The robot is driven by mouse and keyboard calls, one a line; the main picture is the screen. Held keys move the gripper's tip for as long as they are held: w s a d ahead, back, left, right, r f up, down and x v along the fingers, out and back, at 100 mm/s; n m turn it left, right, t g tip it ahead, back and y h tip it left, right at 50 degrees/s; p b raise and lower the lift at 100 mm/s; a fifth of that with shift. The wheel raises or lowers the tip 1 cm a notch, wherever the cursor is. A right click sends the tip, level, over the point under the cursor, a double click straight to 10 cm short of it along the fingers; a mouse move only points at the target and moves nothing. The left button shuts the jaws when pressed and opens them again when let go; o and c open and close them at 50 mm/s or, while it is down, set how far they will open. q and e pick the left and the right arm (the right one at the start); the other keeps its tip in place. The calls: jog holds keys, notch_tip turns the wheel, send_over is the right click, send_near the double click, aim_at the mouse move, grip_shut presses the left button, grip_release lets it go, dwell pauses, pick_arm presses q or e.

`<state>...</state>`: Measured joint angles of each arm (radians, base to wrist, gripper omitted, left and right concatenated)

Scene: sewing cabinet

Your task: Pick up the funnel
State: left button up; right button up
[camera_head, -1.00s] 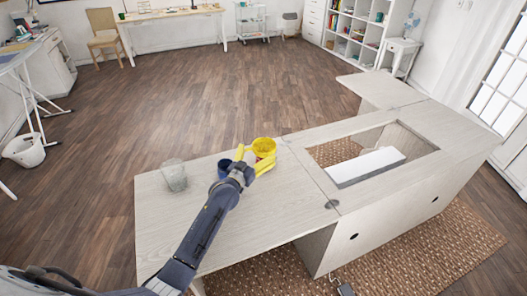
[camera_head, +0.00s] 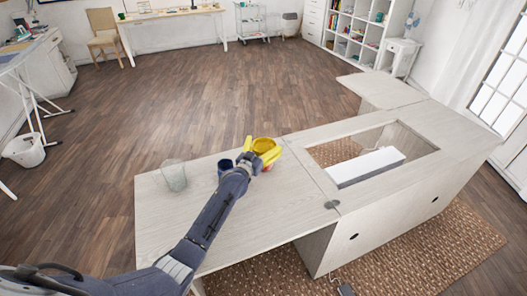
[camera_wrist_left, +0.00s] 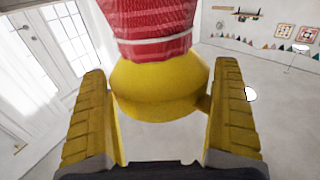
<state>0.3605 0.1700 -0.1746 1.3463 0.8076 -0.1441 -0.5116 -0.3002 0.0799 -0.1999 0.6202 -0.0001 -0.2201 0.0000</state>
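The yellow funnel (camera_head: 264,145) is at the far edge of the pale wooden desk top (camera_head: 290,200), with a red object (camera_head: 266,166) partly showing below its rim. My left gripper (camera_head: 260,151) has its yellow fingers on either side of the funnel. In the left wrist view the funnel (camera_wrist_left: 160,88) lies between the two spread fingers (camera_wrist_left: 160,105), with narrow gaps or light contact at its sides; I cannot tell which. The red ribbed object (camera_wrist_left: 152,30) adjoins the funnel there. My right gripper is not in view.
A dark blue cup (camera_head: 225,166) stands just left of my left gripper. A clear glass (camera_head: 173,174) stands farther left. The desk has a rectangular opening with a white block (camera_head: 366,166) at the right.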

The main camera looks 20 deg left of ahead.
pick_arm(q)
jog(key=c, duration=0.7)
